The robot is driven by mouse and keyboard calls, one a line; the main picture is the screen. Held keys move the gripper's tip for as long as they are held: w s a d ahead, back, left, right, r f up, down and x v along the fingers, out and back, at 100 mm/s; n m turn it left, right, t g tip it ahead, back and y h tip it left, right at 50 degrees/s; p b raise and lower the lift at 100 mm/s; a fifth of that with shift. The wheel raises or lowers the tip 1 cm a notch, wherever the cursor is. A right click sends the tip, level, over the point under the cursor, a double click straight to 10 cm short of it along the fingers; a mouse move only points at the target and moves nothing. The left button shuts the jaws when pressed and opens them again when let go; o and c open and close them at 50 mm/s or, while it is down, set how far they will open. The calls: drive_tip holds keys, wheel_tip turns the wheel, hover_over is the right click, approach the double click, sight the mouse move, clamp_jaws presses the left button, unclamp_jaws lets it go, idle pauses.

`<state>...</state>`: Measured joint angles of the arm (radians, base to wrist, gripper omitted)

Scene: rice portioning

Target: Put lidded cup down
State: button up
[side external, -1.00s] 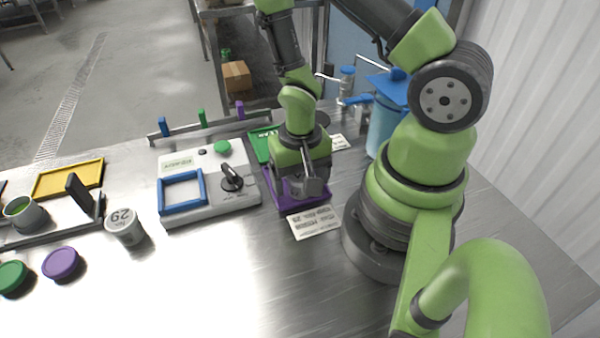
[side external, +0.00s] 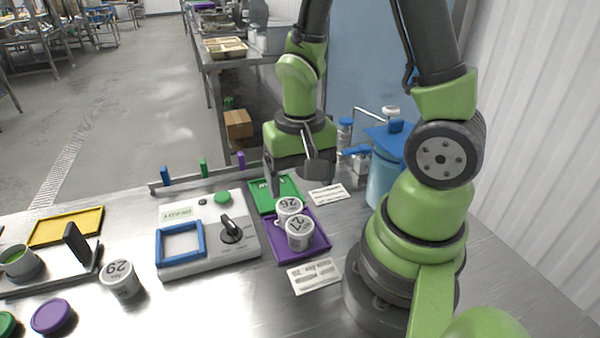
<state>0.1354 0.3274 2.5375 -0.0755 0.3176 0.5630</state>
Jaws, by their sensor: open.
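Two white lidded cups stand upright in the purple tray (side external: 322,246): one marked 26 (side external: 288,207) at the back and one marked 21 (side external: 299,238) in front. They are close together; I cannot tell if they touch. My gripper (side external: 297,182) is open and empty, just above and behind the two cups, over the green tray (side external: 262,197) side. Its fingers are clear of the cup lids.
A third lidded cup, marked 29 (side external: 121,280), stands on the steel table at left. A grey device with a blue square frame (side external: 181,244) is left of the trays. Printed cards (side external: 315,275) lie beside the trays. A blue-lidded container (side external: 384,155) stands at right.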

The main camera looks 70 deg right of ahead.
drive_tip(key=s+a+r+n+t, duration=0.1)
drive_tip(key=r+t, duration=0.1)
drive_tip(key=r, duration=0.4)
drive_tip(key=s+a+r+n+t+y, duration=0.1)
drive_tip(key=a+r+n+t, duration=0.1)
drive_tip(key=r, duration=0.4)
drive_tip(key=s+a+r+n+t+y, duration=0.1)
drive_tip(key=s+a+r+n+t, duration=0.1)
drive_tip(key=r, duration=0.4)
drive_tip(key=shift+a+t, duration=0.15)
drive_tip(key=shift+t, duration=0.45)
idle(0.8)
